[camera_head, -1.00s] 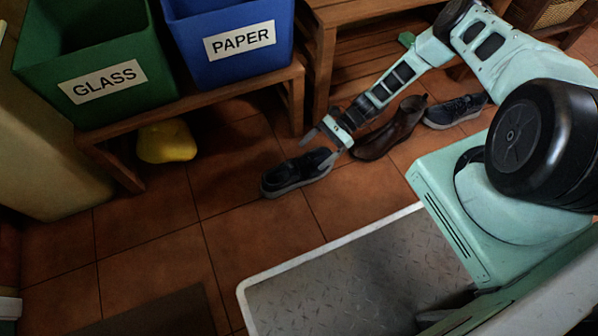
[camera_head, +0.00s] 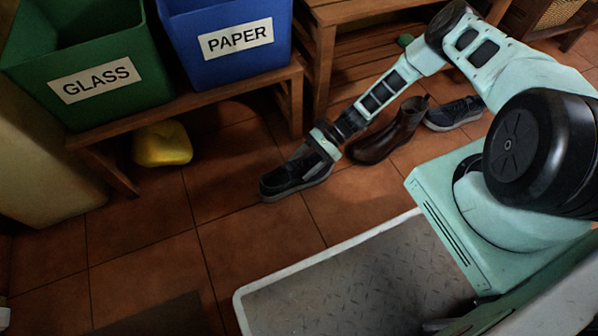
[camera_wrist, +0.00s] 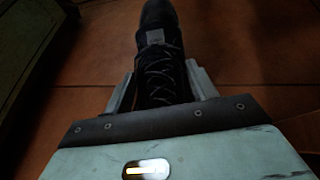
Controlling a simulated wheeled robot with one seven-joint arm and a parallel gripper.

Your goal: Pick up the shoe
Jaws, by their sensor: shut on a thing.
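A dark lace-up shoe (camera_head: 290,180) with a grey sole is on the tiled floor in front of the wooden bench. My gripper (camera_head: 318,158) is over its right end, with its fingers reaching down around it. In the wrist view the laced shoe (camera_wrist: 158,55) lies between the two fingers of my gripper (camera_wrist: 160,88), one finger along each side. The gripper is shut on the shoe. The near end of the shoe is hidden by the gripper body. I cannot tell whether the sole is clear of the floor.
A brown leather boot (camera_head: 392,135) stands just right of my gripper, and another dark shoe (camera_head: 455,113) lies beyond it. A yellow object (camera_head: 162,144) is under the bench (camera_head: 225,97), which holds a green GLASS bin (camera_head: 95,80) and a blue PAPER bin (camera_head: 235,42). Open floor lies in front.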

